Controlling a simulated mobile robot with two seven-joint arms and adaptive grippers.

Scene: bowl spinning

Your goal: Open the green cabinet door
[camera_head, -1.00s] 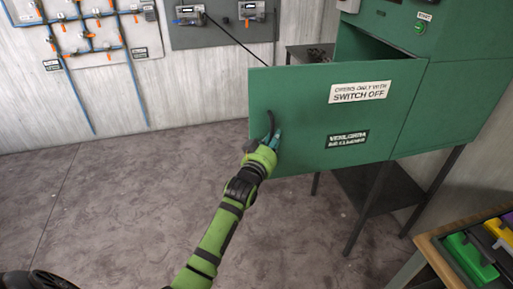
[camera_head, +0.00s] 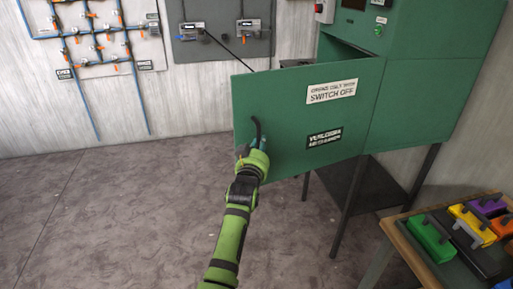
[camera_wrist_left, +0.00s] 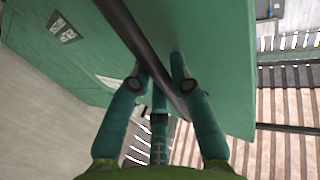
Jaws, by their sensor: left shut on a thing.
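The green cabinet door (camera_head: 290,105) stands partly open, swung out from the green cabinet (camera_head: 420,85), with a dark gap above its top edge. It carries a "switch off" label. A dark curved handle (camera_head: 257,130) is near its free left edge. My left gripper (camera_head: 250,150) is at the lower part of the handle. In the left wrist view the fingers of my left gripper (camera_wrist_left: 165,85) are closed around the dark handle bar (camera_wrist_left: 145,45), close to the door face (camera_wrist_left: 215,50). My right gripper is not in view.
Dark cabinet legs (camera_head: 352,200) stand below the cabinet. Wall panels with blue pipes (camera_head: 95,40) and grey devices (camera_head: 220,30) are at the back. The floor left of the door (camera_head: 120,200) is clear.

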